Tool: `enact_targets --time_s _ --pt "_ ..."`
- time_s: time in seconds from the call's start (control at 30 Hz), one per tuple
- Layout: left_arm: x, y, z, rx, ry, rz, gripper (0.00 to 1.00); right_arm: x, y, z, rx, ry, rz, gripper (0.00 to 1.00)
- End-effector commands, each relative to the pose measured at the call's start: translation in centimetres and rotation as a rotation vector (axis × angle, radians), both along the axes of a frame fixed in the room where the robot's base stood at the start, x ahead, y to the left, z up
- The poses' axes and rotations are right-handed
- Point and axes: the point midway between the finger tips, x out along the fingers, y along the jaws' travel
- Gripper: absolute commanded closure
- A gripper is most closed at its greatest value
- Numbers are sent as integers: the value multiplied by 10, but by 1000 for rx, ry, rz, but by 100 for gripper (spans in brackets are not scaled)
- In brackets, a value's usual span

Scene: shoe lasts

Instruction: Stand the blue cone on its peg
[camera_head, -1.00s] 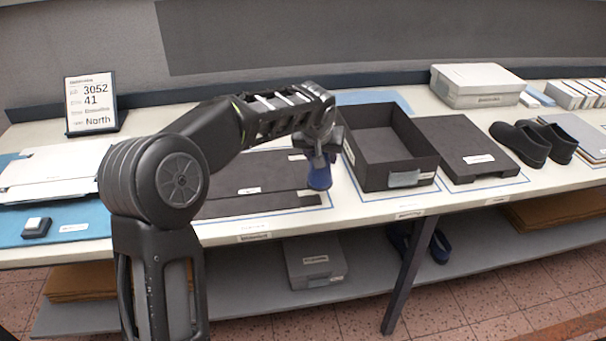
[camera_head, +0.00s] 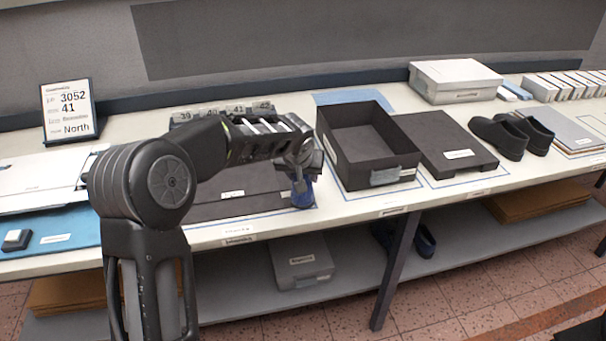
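The blue cone (camera_head: 302,194) is under my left gripper (camera_head: 300,177), at the front right corner of the dark board (camera_head: 237,203). My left gripper points down and is shut on the cone's upper part; the fingers partly hide it. The cone looks roughly upright, with its lower end close to the board; I cannot tell if it touches. No peg can be made out; my arm hides much of the board. Number labels (camera_head: 212,113) from 39 to 42 show at the back of the board. My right gripper is not in view.
An open dark box (camera_head: 376,178) stands just right of the gripper. Beyond it are a dark flat lid (camera_head: 447,140), black shoes (camera_head: 498,137) and a white box (camera_head: 455,80). A number sign (camera_head: 69,110) stands at the left. A grey box (camera_head: 302,262) sits on the lower shelf.

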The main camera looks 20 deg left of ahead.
Motion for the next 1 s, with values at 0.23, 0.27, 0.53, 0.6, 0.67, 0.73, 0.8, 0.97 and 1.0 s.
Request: enact_targets --time_s 0.23,0.27,0.53,0.6,0.67,0.73,0.8,0.97,1.0 --pt "0 0 -2 0 0 0 50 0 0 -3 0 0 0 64" --pt "0 0 -2 0 0 0 48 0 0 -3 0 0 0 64" --pt "0 0 -2 0 0 0 34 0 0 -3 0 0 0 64" --pt "0 0 -2 0 0 0 34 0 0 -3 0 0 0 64" --pt "0 0 -2 0 0 0 34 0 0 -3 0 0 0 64" --pt "0 0 0 0 0 0 34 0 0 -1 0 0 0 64" --pt "0 0 3 0 0 0 34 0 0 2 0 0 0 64" --pt "-9 -3 17 2 -4 -1 34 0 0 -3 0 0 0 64" --pt "-12 -4 22 1 -5 -1 34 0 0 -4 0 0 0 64"
